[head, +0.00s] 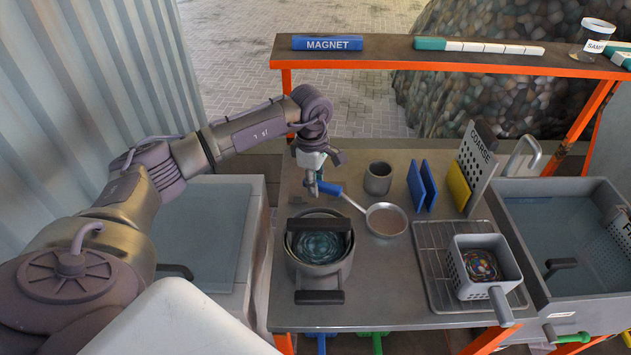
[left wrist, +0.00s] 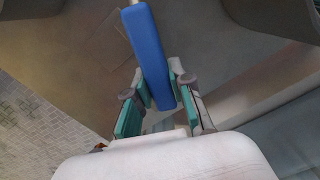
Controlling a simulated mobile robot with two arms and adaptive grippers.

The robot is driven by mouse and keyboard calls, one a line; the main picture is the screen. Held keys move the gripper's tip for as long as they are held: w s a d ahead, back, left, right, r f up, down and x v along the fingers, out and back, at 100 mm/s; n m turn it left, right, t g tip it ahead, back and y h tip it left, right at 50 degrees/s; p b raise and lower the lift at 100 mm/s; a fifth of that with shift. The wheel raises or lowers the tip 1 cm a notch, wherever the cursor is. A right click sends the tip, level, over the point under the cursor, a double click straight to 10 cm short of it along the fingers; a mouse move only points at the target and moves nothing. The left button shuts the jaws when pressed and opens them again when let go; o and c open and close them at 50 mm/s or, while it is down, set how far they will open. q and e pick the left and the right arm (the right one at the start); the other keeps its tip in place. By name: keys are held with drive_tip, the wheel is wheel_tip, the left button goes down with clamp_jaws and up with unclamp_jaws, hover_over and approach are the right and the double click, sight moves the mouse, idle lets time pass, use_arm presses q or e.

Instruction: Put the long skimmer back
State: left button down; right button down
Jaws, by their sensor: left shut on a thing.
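The long skimmer has a blue handle (head: 327,187), a thin metal shaft and a round shallow pan (head: 386,220). My left gripper (head: 318,182) is shut on the handle's left end, above the table just behind the pot. In the left wrist view the blue handle (left wrist: 149,50) runs up between the two teal-padded fingers of my left gripper (left wrist: 158,98). The skimmer's pan is at the table's middle, right of the pot; I cannot tell whether it touches the table. My right gripper is not in view.
A dark pot (head: 319,272) with swirling contents stands left. A grey cup (head: 378,178), blue plates (head: 421,186), a yellow block (head: 457,187) and a COARSE panel (head: 478,150) stand behind. A square strainer (head: 484,268) sits on a wire rack (head: 437,262). Water tubs (head: 212,225) (head: 555,215) flank the table.

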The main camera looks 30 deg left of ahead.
use_arm(q)
drive_tip(key=c, duration=1)
unclamp_jaws()
drive_tip(key=shift+c, duration=0.2)
drive_tip(key=shift+r, duration=0.4)
wheel_tip(320, 180, up, 11)
drive_tip(key=b, duration=0.2)
drive_tip(key=shift+a, duration=0.3)
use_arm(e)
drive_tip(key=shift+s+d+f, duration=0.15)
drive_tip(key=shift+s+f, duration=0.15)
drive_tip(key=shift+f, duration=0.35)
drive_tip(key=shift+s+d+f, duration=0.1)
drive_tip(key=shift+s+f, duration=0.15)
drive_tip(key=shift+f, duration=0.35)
use_arm(q)
drive_tip(key=shift+r, duration=0.1)
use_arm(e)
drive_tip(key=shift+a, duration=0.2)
